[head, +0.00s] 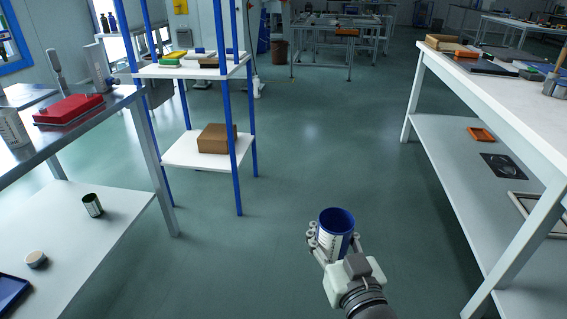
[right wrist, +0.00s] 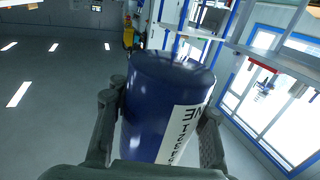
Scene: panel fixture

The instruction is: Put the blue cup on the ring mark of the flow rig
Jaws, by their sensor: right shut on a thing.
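The blue cup (head: 338,218) has a white label with dark lettering and an open top. My right gripper (head: 333,240) is shut on it, with a finger on each side, and holds it upright above the open floor. In the right wrist view the cup (right wrist: 150,105) fills the middle, between the two fingers. My left gripper is not in view. I cannot make out for sure which thing is the flow rig. A dark square plate with a pale round mark (head: 503,166) lies on the lower shelf of the right bench.
The white right bench (head: 480,82) carries several items on top; an orange tray (head: 481,134) lies on its lower shelf. The left bench (head: 60,138) holds a red box (head: 69,109). A blue-post rack (head: 238,150) with a brown box (head: 214,138) stands ahead. The floor between is clear.

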